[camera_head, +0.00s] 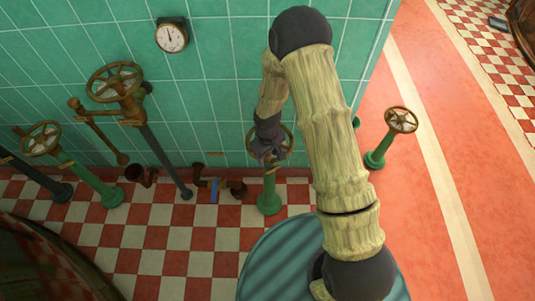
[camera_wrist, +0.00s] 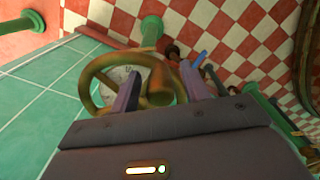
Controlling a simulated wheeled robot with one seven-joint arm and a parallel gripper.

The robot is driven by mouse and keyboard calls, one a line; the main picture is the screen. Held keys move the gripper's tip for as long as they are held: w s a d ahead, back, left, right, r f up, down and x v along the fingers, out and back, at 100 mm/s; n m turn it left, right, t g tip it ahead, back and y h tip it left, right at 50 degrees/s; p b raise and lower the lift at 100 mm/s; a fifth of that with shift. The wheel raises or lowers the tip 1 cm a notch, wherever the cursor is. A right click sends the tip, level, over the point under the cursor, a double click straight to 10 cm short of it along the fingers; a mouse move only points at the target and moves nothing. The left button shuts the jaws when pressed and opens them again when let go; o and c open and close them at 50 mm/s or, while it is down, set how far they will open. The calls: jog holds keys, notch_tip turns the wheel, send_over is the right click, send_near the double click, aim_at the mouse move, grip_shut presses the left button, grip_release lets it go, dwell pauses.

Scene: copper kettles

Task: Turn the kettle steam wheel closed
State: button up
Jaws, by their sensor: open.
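A brass spoked hand wheel (camera_head: 287,141) tops a green post (camera_head: 269,192) by the tiled wall. My gripper (camera_head: 266,152) is at this wheel and partly hides it. In the wrist view the wheel's rim (camera_wrist: 92,78) lies just in front of my open gripper (camera_wrist: 160,70). One finger overlaps the wheel, and part of the brass rim or hub shows between the two fingers. The fingers are apart; I cannot tell whether either touches the wheel.
Other brass wheels stand at the left (camera_head: 41,138), upper left (camera_head: 114,82) and right (camera_head: 401,120). A dial (camera_head: 171,35) hangs on the green wall. A blue-handled pipe valve (camera_head: 214,189) sits low beside the post. The checkered floor (camera_head: 160,238) is open in front.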

jog(key=shift+c, duration=0.3)
grip_shut()
